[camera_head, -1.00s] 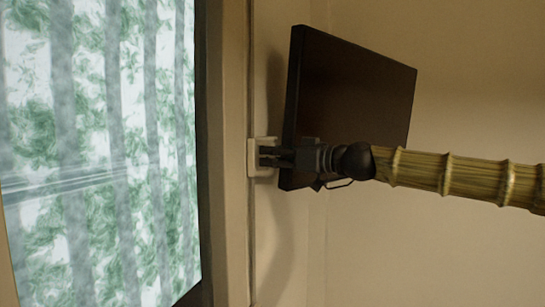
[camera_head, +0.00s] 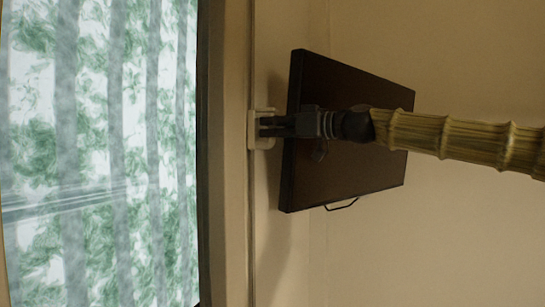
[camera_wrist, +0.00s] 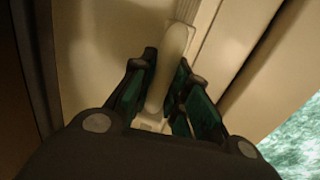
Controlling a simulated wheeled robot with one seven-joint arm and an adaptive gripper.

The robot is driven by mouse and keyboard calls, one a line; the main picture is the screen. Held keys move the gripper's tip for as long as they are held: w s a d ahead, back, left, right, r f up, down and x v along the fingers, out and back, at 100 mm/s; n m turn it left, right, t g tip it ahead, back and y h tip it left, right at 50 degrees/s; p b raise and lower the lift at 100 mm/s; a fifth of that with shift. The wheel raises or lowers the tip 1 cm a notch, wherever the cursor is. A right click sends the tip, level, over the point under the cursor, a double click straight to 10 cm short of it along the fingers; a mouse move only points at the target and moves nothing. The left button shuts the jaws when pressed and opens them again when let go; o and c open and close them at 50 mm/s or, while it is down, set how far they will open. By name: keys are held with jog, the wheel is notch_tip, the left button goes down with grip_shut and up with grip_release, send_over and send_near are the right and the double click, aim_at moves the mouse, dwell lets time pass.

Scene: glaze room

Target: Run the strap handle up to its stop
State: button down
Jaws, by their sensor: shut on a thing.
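The strap handle (camera_head: 254,142) is a small pale bracket on the beige wall beside the window. In the head view my gripper (camera_head: 264,127) reaches it from the right, its dark fingertips at the handle. In the wrist view the pale bar of the handle (camera_wrist: 171,65) runs between the two dark green fingers of my gripper (camera_wrist: 165,62), which are shut on it. A thin vertical track line (camera_head: 252,220) runs above and below the handle. No stop can be made out. The fingers hide part of the handle.
A large dark panel (camera_head: 340,165) with a thin wire loop (camera_head: 342,205) stands behind my gripper and close to it. The window (camera_head: 100,150) with green foliage lies left, in a beige frame. The wall above the handle looks clear.

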notch_tip(320, 180, up, 10)
jog(key=shift+f+p, duration=0.25)
jog(key=shift+p, duration=0.5)
jog(key=shift+d+r, duration=0.15)
jog(key=shift+r, duration=0.15)
